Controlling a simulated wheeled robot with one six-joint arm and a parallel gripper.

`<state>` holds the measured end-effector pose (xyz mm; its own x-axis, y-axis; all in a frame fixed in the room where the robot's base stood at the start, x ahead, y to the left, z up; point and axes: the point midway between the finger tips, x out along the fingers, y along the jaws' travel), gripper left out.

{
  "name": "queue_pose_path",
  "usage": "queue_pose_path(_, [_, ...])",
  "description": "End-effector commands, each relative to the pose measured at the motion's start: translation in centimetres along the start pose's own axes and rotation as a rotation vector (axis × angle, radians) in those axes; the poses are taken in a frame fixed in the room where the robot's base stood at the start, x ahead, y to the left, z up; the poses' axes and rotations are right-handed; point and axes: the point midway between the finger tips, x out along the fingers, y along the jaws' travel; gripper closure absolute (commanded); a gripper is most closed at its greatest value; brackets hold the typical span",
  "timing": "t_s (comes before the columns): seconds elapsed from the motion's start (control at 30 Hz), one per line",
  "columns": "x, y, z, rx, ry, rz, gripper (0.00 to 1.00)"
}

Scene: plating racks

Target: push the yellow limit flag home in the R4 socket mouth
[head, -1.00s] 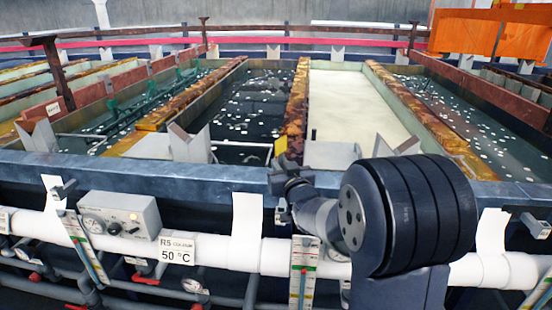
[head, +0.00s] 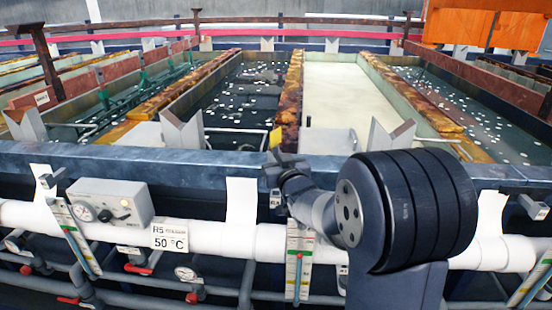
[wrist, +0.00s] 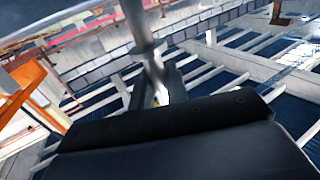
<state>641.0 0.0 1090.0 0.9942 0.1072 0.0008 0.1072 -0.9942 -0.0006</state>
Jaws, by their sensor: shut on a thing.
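The yellow limit flag (head: 275,137) shows as a small yellow patch just above my gripper (head: 281,163) in the head view, in front of the tank rim. My gripper is shut on it, over the blue front beam. Most of the flag is hidden by my gripper. A small white tag (head: 275,199) sits just below my gripper; its text is too small to read surely. I cannot make out the R4 socket mouth or whether the flag touches it.
The blue beam (head: 130,159) runs across the front of the tanks. An orange carrier (head: 490,22) hangs at the back right.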

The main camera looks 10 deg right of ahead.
Motion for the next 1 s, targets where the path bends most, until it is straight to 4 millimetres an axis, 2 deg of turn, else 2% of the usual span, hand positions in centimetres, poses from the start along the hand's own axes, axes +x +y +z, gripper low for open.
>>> queue_pose_path(0.03, [0.0, 0.0, 1.0, 0.0, 0.002, 0.0, 1.0])
queue_pose_path(0.1, [0.0, 0.0, 1.6, 0.0, 0.002, 0.0, 1.0])
queue_pose_path(0.27, [0.0, 0.0, 2.3, 0.0, 0.002, 0.0, 1.0])
queue_pose_path(1.0, [0.0, 0.0, 2.4, 0.0, 0.002, 0.0, 1.0])
